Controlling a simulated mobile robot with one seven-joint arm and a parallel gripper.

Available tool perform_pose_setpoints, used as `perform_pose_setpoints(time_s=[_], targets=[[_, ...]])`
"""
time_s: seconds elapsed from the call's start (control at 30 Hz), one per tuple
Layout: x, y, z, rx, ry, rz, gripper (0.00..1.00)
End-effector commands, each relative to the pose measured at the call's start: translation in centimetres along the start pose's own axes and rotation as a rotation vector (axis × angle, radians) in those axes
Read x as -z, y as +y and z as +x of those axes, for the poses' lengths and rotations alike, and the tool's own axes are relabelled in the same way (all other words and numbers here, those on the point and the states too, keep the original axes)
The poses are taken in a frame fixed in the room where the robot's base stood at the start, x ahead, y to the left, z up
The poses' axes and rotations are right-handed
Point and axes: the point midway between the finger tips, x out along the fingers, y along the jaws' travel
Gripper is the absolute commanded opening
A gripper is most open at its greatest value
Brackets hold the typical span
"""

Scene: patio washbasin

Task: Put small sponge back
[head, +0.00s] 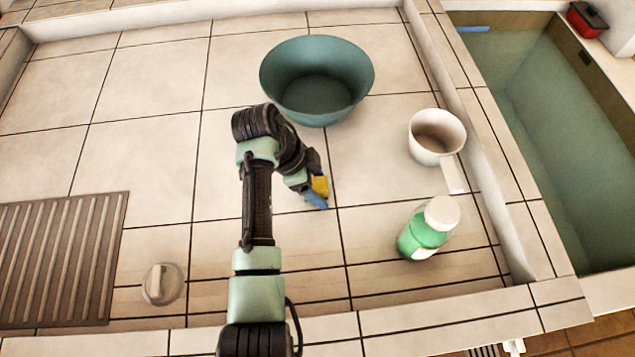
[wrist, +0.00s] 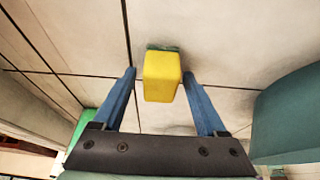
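The small sponge (head: 320,186) is a yellow block just beyond the end of my arm in the head view, partly hidden by the gripper. In the wrist view the sponge (wrist: 162,78) shows its yellow face and a dark green layer at its far edge. My gripper (head: 317,202) is low over the tiles. In the wrist view my gripper (wrist: 159,74) is open, with one blue finger on each side of the sponge. A gap shows at the left finger and a narrower one at the right. I cannot tell whether the sponge touches the tiles.
A teal bowl (head: 317,108) stands behind the gripper. A white dipper (head: 437,155) and a green bottle (head: 428,228) stand to the right. Beyond a raised tiled edge is a water-filled basin (head: 560,140). A grate (head: 62,260) and a round drain plug (head: 162,284) are left.

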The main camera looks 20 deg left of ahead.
Motion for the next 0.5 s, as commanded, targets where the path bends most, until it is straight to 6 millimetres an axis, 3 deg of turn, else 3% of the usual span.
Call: perform_pose_setpoints(time_s=[0.27, 0.37, 0.5], targets=[[0.1, 0.0, -0.3, 0.0, 0.0, 0.0, 0.74], [0.2, -0.1, -1.1, 0.002, 0.0, 0.0, 0.74], [0.1, -0.1, -3.7, 0.004, 0.001, -0.001, 0.74]])
